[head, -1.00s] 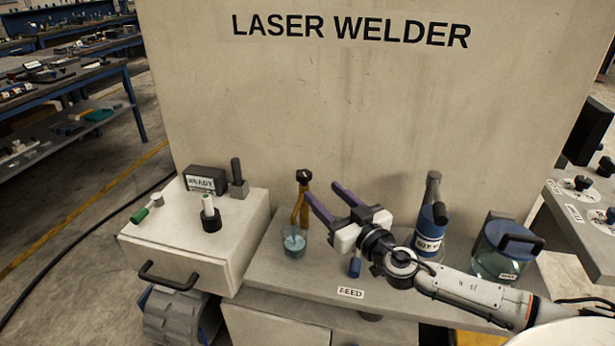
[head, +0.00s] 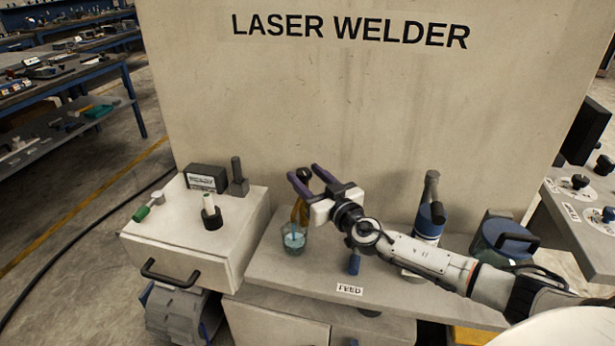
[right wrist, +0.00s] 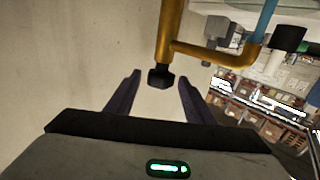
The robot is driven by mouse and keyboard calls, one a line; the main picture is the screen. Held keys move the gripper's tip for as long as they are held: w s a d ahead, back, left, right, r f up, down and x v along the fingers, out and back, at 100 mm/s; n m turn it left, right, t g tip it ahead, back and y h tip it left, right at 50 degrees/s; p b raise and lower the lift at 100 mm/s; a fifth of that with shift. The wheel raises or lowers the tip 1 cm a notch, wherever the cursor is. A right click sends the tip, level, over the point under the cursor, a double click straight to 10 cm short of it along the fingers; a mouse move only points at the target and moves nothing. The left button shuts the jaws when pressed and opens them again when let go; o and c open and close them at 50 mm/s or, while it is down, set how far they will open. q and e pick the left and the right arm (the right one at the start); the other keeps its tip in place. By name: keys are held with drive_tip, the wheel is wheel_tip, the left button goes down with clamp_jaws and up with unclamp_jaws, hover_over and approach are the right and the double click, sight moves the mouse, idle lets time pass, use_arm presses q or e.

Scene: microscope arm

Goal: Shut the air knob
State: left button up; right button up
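A brass pipe (head: 300,213) stands against the welder's front with a black knob (head: 303,173) on its top. I take this for the air knob; no label on it can be read. My right gripper (head: 304,177) is open and empty, with its purple fingers spread either side of the knob. In the right wrist view the black knob (right wrist: 160,78) lies between the two fingertips, with the brass pipe (right wrist: 172,35) beyond. Whether a finger touches it cannot be told. My left gripper is not in view.
A glass cup with bluish liquid (head: 293,241) stands by the pipe's foot. A blue bottle-like part (head: 430,220) and a lidded jar (head: 497,238) are near my right arm. A box with levers (head: 185,245) is at the left.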

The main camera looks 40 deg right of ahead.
drive_tip(key=c, duration=0.9)
